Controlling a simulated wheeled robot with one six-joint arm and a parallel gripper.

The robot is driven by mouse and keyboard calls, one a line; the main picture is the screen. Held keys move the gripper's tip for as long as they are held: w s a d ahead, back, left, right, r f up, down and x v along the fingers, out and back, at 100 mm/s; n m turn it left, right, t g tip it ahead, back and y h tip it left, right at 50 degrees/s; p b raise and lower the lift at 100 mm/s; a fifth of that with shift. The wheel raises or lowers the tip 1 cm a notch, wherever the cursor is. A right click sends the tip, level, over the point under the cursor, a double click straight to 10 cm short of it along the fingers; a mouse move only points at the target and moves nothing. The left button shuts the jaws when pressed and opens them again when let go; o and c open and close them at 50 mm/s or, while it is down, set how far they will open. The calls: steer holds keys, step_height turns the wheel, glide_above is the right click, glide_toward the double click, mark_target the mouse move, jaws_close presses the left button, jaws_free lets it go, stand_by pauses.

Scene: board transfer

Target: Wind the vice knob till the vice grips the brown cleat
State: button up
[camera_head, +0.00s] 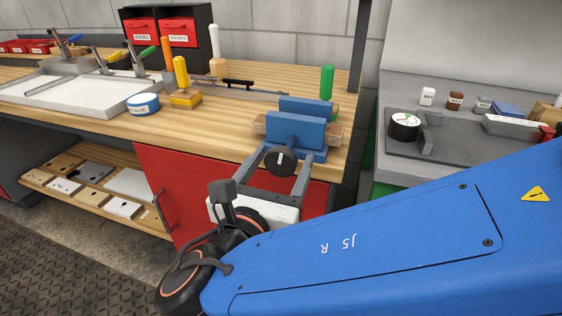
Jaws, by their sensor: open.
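The vice (296,128) has two blue jaws and stands at the right end of the wooden bench. The brown cleat (336,132) lies between the jaws, its ends showing at both sides. The front jaw hides its middle, and I cannot tell whether both jaws touch it. The vice knob (280,161) is round and black with a white mark, on the front of the vice. My gripper (288,153) is open, its two grey fingers reaching forward on either side of the knob. I cannot tell whether they touch it.
A green cylinder (327,83) stands behind the vice, and a yellow-handled tool (182,83) and blue-white tape roll (143,105) stand left. A dark post (360,50) rises at the bench's right end.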

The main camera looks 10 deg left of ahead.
steer(key=c, duration=1)
steer(key=shift+m, duration=0.3)
steer(key=m, duration=1)
steer(key=shift+a, duration=0.1)
steer(key=o, duration=1)
